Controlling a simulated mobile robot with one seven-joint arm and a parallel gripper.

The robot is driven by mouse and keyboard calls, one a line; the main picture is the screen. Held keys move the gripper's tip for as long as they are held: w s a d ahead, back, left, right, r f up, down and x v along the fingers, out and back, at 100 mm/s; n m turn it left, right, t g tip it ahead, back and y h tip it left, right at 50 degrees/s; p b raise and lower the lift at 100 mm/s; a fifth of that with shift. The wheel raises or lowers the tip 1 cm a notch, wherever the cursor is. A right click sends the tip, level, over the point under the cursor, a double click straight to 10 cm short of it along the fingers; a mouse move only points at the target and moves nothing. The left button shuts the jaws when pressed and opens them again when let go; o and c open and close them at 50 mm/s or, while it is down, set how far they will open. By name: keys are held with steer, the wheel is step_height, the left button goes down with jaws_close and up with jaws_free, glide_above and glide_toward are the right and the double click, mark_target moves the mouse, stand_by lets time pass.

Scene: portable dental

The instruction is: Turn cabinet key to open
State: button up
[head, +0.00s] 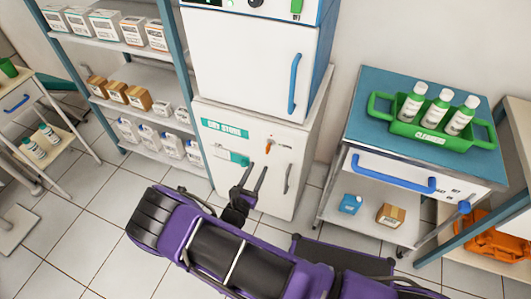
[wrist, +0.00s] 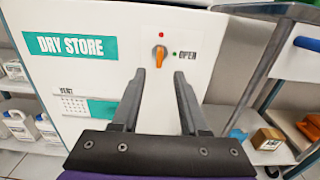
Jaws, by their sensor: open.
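The white DRY STORE cabinet (head: 250,160) stands against the wall in the head view; its front also fills the middle of the wrist view (wrist: 105,75). The orange key (wrist: 159,56) sits on its upper front, below a red dot and left of a green dot and the word OPEN. The key also shows small in the head view (head: 268,146). My gripper (wrist: 162,75) is open and empty. In the wrist view its two fingers point at the cabinet front, with the key appearing just beyond and between the tips. No contact with the key shows.
A blue-topped cart (head: 369,88) with a green bottle caddy (head: 398,125) stands right of the cabinet. A shelf rack (head: 150,76) with boxes and jugs is on the left. A grey handle (head: 287,178) is on the cabinet front.

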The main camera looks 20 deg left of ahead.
mark_target(266, 151)
steer(key=w, duration=0.8)
steer(key=shift+w+d, duration=0.1)
steer(key=shift+d, duration=0.2)
jaws_close()
